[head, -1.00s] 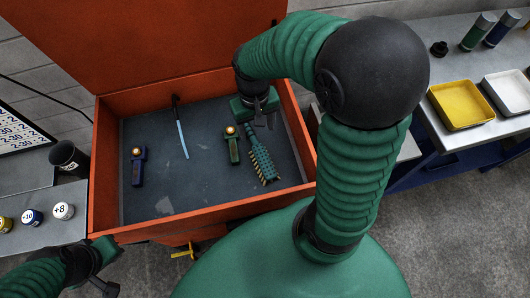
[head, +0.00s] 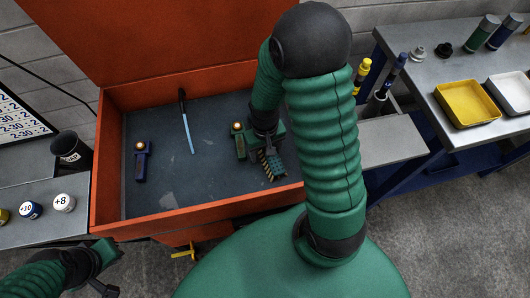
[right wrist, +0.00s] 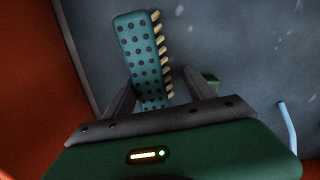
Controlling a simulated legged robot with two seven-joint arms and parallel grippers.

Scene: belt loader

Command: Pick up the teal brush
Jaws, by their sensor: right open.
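The teal brush (head: 274,168) lies on the grey floor of the open orange box, near its right side. In the head view my right gripper hides its far part. My right gripper (head: 262,155) is open just above the brush. In the right wrist view, the brush (right wrist: 142,50) shows dark dots and a row of tan bristles along its right edge. It runs between the two spread fingers of my right gripper (right wrist: 158,80), and I see no clear contact. My left gripper (head: 102,272) is at the bottom left, away from the box; its jaw opening is unclear.
A green block with a round light (head: 238,143) is close left of my right gripper. A pale blue rod with a black handle (head: 187,128) and a blue block (head: 141,160) lie farther left. The box's orange rim (head: 180,223) encloses them. A bench with a yellow tray (head: 466,104) is right.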

